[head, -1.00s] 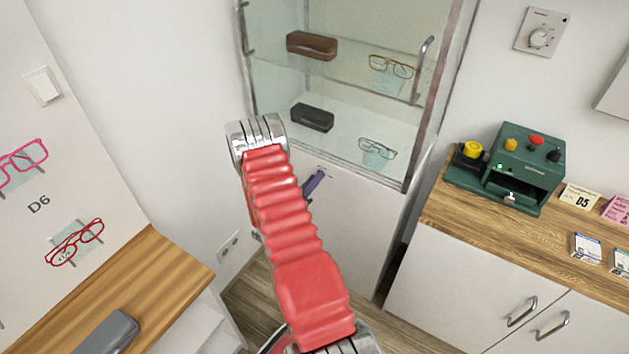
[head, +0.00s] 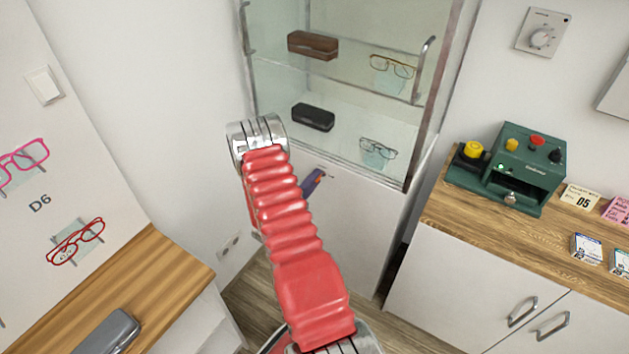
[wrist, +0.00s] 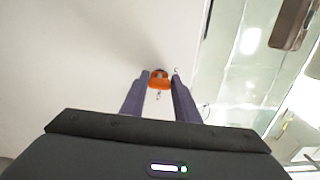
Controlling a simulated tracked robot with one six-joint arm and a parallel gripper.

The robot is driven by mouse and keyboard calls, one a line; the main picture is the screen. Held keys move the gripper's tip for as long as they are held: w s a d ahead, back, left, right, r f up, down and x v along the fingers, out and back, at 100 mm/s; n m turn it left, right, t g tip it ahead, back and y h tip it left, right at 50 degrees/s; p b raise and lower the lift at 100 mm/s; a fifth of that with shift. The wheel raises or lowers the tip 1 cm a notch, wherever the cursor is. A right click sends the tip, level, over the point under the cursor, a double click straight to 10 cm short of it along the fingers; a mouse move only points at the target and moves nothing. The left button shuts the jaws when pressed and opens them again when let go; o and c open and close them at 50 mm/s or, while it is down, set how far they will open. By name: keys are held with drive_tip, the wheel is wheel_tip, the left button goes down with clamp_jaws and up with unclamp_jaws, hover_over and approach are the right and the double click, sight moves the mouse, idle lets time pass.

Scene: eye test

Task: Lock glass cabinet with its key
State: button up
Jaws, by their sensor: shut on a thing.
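The glass cabinet (head: 350,95) stands at the back, with a metal handle (head: 422,70) on the right of its glass front. Below the glass is a white panel (head: 350,225), with a small dark mark near its top edge. My gripper (wrist: 159,78) is shut on an orange-headed key (wrist: 159,82), held between the two fingertips in the wrist view. A small metal piece hangs at the orange head. In the head view, my red arm hides most of the gripper; a purple finger and a bit of orange show beside the white panel. I cannot tell whether the key is in a lock.
Eyeglasses and cases, one brown (head: 312,45) and one black (head: 313,117), are on the cabinet shelves. A wooden counter (head: 450,210) with a green device (head: 525,170) is at right. A wooden ledge (head: 150,270) with a grey case (head: 108,332) is at lower left.

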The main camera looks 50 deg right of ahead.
drive_tip(key=shift+w+a+f, duration=0.1)
drive_tip(key=shift+w+f, duration=0.05)
drive_tip(key=o, duration=0.7)
drive_tip(key=shift+c, duration=0.2)
drive_tip(key=o, duration=0.4)
drive_tip(key=a, duration=0.4)
drive_tip(key=s+a, duration=0.1)
drive_tip(key=a, duration=0.8)
drive_tip(key=shift+s+a, duration=0.2)
drive_tip(key=shift+a, duration=0.15)
